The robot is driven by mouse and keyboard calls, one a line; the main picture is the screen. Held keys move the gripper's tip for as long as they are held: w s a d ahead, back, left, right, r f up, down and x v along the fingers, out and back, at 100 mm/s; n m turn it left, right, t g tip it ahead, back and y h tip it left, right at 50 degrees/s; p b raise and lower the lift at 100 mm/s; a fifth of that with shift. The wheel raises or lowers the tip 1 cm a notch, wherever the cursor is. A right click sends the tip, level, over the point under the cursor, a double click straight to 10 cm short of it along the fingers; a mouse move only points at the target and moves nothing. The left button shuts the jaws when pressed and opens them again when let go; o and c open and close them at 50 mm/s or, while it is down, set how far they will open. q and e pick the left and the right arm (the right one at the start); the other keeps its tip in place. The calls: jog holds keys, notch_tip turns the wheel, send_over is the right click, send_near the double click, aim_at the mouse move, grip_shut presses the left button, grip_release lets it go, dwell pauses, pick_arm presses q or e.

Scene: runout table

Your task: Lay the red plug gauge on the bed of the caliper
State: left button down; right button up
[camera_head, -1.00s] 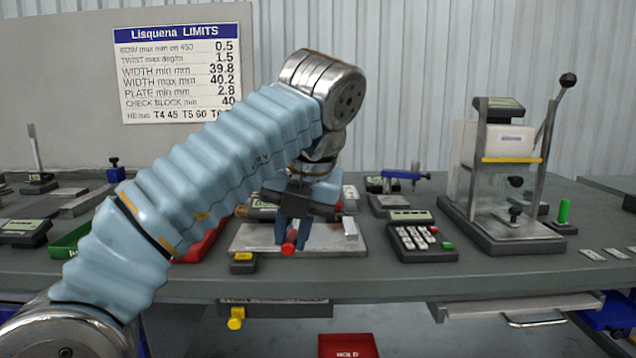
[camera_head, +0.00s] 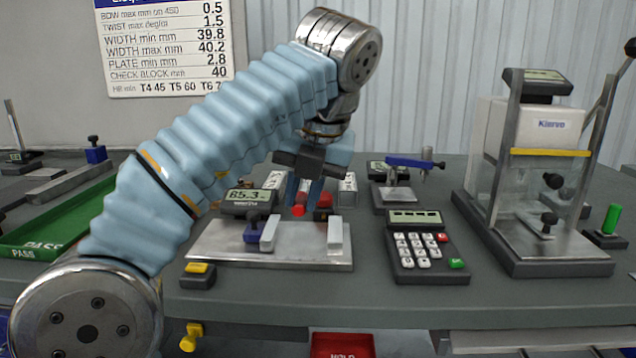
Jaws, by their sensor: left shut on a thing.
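The red plug gauge (camera_head: 299,210) is held between the blue fingers of my left gripper (camera_head: 305,192). Only its red end shows; the fingers hide the rest. The caliper is the flat metal plate, its bed (camera_head: 280,257), with upright metal jaw blocks, a blue slide (camera_head: 257,230) and a display (camera_head: 249,200) reading about 65.3. In the picture the gauge appears above the back part of the bed, between the two jaw blocks; its exact height is hard to tell. My right gripper is out of view.
A keypad unit (camera_head: 425,250) stands right of the caliper, with a tall tester (camera_head: 530,170) beyond it. A green PASS tray (camera_head: 60,225) lies at the left. A small yellow-topped box (camera_head: 198,275) sits at the bed's front left. A red bin (camera_head: 342,345) is below the table edge.

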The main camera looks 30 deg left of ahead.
pick_arm(q)
jog(key=shift+r, duration=0.15)
notch_tip(320, 180, down, 5)
jog(key=b, duration=0.4)
jog(key=shift+f, duration=0.2)
jog(key=shift+f+b, duration=0.75)
jog(key=shift+f, duration=0.05)
jog(key=c, duration=0.9)
grip_release()
